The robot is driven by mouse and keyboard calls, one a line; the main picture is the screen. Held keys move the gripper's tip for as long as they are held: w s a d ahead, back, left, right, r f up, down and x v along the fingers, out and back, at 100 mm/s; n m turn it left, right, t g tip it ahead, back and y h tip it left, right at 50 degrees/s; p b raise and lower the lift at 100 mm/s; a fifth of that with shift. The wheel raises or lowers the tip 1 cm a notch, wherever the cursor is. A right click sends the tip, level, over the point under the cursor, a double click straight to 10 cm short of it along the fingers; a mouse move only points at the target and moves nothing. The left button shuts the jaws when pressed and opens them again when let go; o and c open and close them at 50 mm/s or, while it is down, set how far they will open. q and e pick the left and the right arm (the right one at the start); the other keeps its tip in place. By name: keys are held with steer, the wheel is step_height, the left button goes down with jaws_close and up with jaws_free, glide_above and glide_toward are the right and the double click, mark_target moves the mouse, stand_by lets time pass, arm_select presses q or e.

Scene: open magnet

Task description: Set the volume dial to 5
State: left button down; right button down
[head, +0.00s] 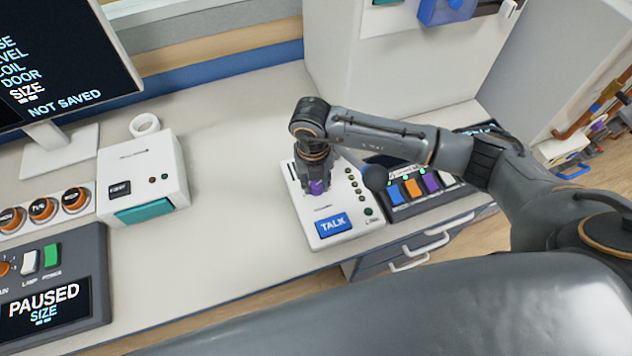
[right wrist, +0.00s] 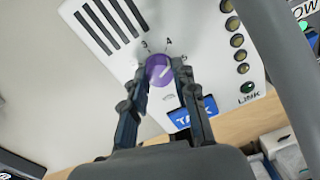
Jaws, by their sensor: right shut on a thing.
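The purple volume dial (head: 317,187) sits on a white intercom box (head: 342,238) with a blue TALK button (head: 333,223). In the right wrist view the dial (right wrist: 158,70) has printed numbers around it; a 4 is readable above it, others are partly hidden by the fingers. A pale pointer mark shows on the dial's face, slanting up and right, toward the part right of the 4; its exact number is unclear. My right gripper (right wrist: 160,78) points down over the box (right wrist: 205,50), its two fingers shut on the dial's sides. My left gripper is not in view.
Right of the box is a dark panel with coloured switches (head: 412,188). Left stand a white box with a teal front (head: 145,180), a white tape roll (head: 144,125), a monitor (head: 65,65) and a PAUSED console (head: 50,290). The counter between is clear.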

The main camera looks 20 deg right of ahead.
mark_target(314, 184)
steer(key=m, duration=0.3)
steer(key=shift+m, duration=1.7)
steer(key=c, duration=1)
jaws_free()
steer(key=shift+c, duration=0.2)
step_height(314, 184, up, 12)
steer(key=shift+w+a, duration=0.15)
steer(key=shift+w, duration=0.05)
